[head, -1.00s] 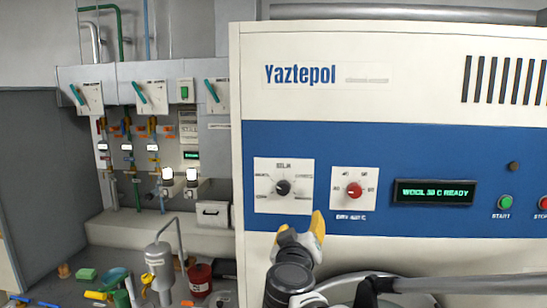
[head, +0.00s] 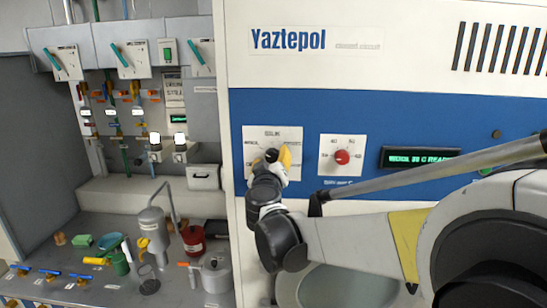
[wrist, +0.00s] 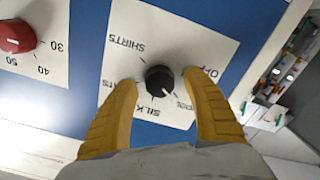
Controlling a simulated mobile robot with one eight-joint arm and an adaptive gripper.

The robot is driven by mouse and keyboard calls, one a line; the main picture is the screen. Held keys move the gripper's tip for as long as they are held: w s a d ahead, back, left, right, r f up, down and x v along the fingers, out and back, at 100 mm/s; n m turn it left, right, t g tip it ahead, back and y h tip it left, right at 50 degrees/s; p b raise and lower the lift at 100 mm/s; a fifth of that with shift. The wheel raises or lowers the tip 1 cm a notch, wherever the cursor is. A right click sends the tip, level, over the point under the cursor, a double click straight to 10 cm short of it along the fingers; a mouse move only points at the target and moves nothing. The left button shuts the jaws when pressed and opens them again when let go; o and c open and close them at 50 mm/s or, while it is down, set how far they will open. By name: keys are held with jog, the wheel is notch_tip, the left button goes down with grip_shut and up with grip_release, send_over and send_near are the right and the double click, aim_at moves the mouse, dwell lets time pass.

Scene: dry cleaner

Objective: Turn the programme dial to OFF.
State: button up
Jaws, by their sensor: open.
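The programme dial is a black round knob (wrist: 160,80) on a white label plate (head: 258,137) of the blue machine panel. In the wrist view, SHIRTS is at its upper left, SILK below and OFF at its upper right. Its white pointer mark points to the lower right, at a label partly hidden by a finger. My gripper (wrist: 159,78) is open, its two yellow fingers on either side of the dial, with gaps showing. Whether the tips reach the dial's depth, I cannot tell. In the head view my gripper (head: 277,158) covers much of the plate.
A red temperature dial (head: 342,157) sits close to the right of the plate. A counter (head: 110,200) with a grey canister (head: 152,235) and a red can (head: 193,239) stands at left.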

jog(key=c, duration=1.2)
jog(key=shift+c, duration=0.2)
jog(key=shift+n, duration=0.3)
jog(key=n+b, duration=0.2)
jog(key=n, duration=0.3)
jog(key=shift+f+b, duration=0.1)
jog(key=shift+b, duration=0.25)
jog(key=n+b, duration=0.1)
jog(key=n, duration=0.5)
jog(key=shift+b, duration=0.3)
jog(key=shift+n, duration=0.3)
jog(key=o, duration=1.2)
jog(key=shift+w, duration=0.1)
jog(key=shift+o, duration=0.2)
